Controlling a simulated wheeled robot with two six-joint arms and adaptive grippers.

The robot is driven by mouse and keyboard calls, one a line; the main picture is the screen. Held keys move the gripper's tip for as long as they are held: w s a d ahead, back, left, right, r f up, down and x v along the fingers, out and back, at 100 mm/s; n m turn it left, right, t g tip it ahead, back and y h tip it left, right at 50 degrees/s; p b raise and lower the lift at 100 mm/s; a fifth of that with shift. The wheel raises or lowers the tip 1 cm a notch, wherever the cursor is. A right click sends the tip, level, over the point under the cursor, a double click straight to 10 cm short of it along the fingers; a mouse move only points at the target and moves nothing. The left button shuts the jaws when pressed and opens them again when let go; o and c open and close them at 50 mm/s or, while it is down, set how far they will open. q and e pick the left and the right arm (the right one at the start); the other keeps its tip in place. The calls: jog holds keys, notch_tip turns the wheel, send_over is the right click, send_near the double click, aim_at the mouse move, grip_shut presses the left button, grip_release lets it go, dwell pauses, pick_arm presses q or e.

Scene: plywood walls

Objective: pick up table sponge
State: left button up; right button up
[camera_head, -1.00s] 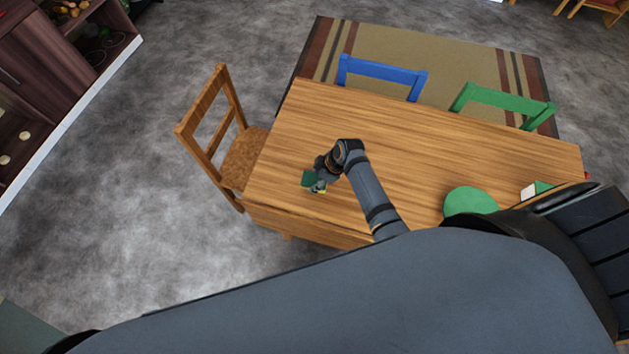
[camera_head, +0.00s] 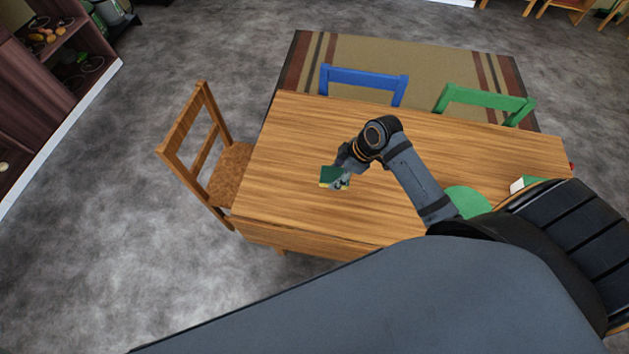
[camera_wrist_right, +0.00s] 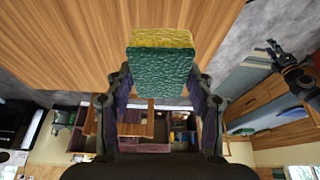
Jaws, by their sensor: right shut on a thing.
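The sponge (camera_head: 333,176) has a dark green face and a yellow side, and it is over the left part of the wooden table (camera_head: 290,150) in the head view. My right gripper (camera_head: 341,181) is shut on the sponge. In the right wrist view, the sponge (camera_wrist_right: 160,70) sits between the two fingers of the right gripper (camera_wrist_right: 160,88). It appears raised above the tabletop, though the height is hard to judge.
A wooden chair (camera_head: 203,150) stands at the table's left end. A blue chair (camera_head: 364,80) and a green chair (camera_head: 487,100) are at the far side. A green round thing (camera_head: 466,199) and a white and green thing (camera_head: 520,184) are on the table's right part.

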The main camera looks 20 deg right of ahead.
jog(key=shift+s+d+r, duration=0.3)
jog(key=shift+d+r, duration=0.05)
jog(key=shift+d, duration=0.35)
jog(key=shift+s+d+r, duration=0.3)
jog(key=shift+d+r, duration=0.05)
jog(key=shift+d, duration=0.4)
jog(key=shift+s+d+r, duration=0.3)
jog(key=shift+d+r, duration=0.05)
jog(key=shift+d, duration=0.35)
